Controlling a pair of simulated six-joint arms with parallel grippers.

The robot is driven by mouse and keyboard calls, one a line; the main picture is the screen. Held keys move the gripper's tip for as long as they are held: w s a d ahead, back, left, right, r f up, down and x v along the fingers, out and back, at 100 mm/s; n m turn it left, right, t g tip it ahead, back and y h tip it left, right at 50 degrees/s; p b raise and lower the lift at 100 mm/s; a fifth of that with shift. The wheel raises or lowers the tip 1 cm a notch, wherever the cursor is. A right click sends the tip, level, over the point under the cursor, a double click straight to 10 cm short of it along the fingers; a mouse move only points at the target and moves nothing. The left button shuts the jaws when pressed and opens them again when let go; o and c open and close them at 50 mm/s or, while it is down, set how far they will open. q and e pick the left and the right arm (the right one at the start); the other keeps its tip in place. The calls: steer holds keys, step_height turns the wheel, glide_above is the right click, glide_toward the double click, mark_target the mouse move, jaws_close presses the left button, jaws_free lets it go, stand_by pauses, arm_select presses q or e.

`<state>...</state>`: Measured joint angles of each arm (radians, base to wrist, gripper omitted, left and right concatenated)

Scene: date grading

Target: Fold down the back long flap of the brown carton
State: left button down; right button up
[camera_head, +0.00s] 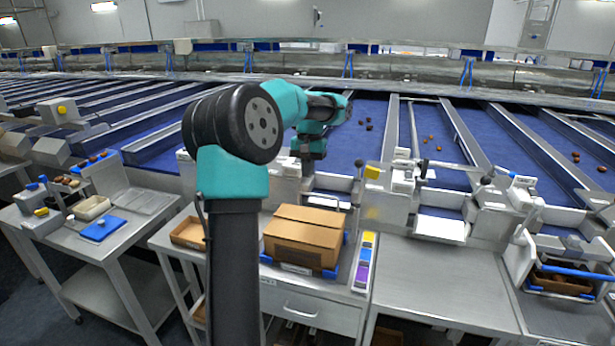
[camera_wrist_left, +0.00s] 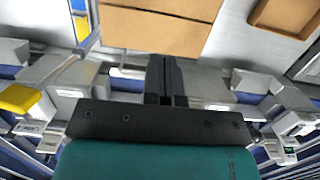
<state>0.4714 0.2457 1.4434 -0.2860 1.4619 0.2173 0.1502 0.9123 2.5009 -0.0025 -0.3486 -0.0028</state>
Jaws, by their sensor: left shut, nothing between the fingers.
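The brown carton (camera_head: 300,257) stands on the bench in the middle of the head view. Its top shows two long flaps with a seam between them. The back long flap (camera_head: 312,214) looks about flat, and it also shows in the left wrist view (camera_wrist_left: 155,33); I cannot tell whether it lies fully down. My left gripper (camera_head: 307,172) is above and behind the carton's back edge. In the left wrist view its fingers (camera_wrist_left: 165,62) are shut and empty, close to that edge; contact cannot be told. My right gripper is not in view.
A shallow brown tray (camera_head: 188,233) stands left of the carton. A strip of coloured blocks (camera_head: 364,262) lies to its right. Sorting machinery with a white scale-like unit (camera_head: 333,198) stands behind. The steel table (camera_head: 440,285) at right has free room.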

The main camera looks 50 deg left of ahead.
mark_target(303, 220)
arm_select(q)
steer(key=shift+f, duration=0.1)
steer(key=shift+s+a+f+t+y, duration=0.15)
steer(key=shift+s+a+f+t, duration=0.1)
steer(key=shift+f, duration=0.15)
steer(key=shift+s+a+f+t+y, duration=0.15)
steer(key=shift+a+f+t, duration=0.1)
steer(key=shift+f, duration=0.15)
steer(key=f, duration=1.4)
steer(key=shift+s+d, duration=0.25)
steer(key=shift+s, duration=0.05)
